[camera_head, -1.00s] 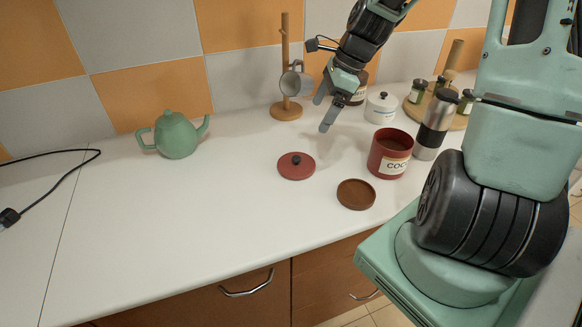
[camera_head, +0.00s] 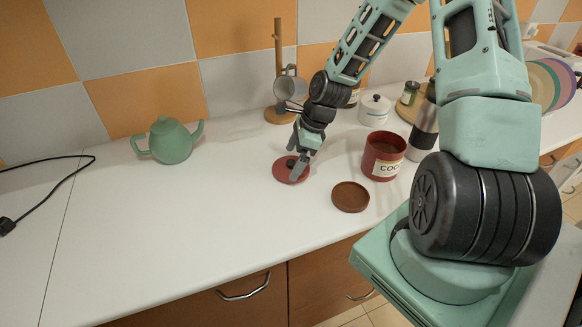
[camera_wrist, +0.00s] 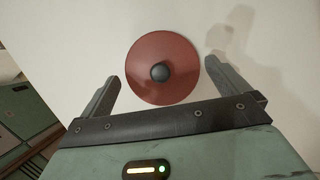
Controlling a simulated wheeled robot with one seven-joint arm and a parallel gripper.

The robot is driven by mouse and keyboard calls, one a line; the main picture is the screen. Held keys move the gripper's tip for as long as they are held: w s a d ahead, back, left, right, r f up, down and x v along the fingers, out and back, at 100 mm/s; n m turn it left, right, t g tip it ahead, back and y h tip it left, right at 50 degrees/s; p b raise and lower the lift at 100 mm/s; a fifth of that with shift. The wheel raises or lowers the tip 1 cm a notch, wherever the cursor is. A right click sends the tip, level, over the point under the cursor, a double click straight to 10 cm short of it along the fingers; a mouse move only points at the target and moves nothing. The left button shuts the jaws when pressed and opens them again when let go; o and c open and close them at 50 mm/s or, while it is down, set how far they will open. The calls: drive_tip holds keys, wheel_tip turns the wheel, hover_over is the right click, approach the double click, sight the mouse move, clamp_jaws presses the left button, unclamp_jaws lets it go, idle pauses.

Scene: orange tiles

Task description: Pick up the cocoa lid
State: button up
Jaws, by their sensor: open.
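The cocoa lid (camera_head: 285,174) is a flat red disc with a dark round knob, lying on the white counter. It also shows in the wrist view (camera_wrist: 143,84), with its knob between and a little beyond my two fingertips. My gripper (camera_head: 296,163) is open above the lid, one finger on each side of the knob in the wrist view. Nothing is held. In the head view my fingers hide part of the lid. The red cocoa canister (camera_head: 382,163) stands open to the right of the lid.
A brown wooden coaster (camera_head: 350,197) lies between the lid and the counter's front edge. A mug tree (camera_head: 279,70) with a grey mug (camera_head: 290,86) stands behind. A green teapot (camera_head: 170,142) is at left. A white lidded pot (camera_head: 375,110) and a steel grinder (camera_head: 424,130) stand at right.

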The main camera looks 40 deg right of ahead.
drive_tip(key=shift+x, duration=1.15)
drive_tip(key=c, duration=0.6)
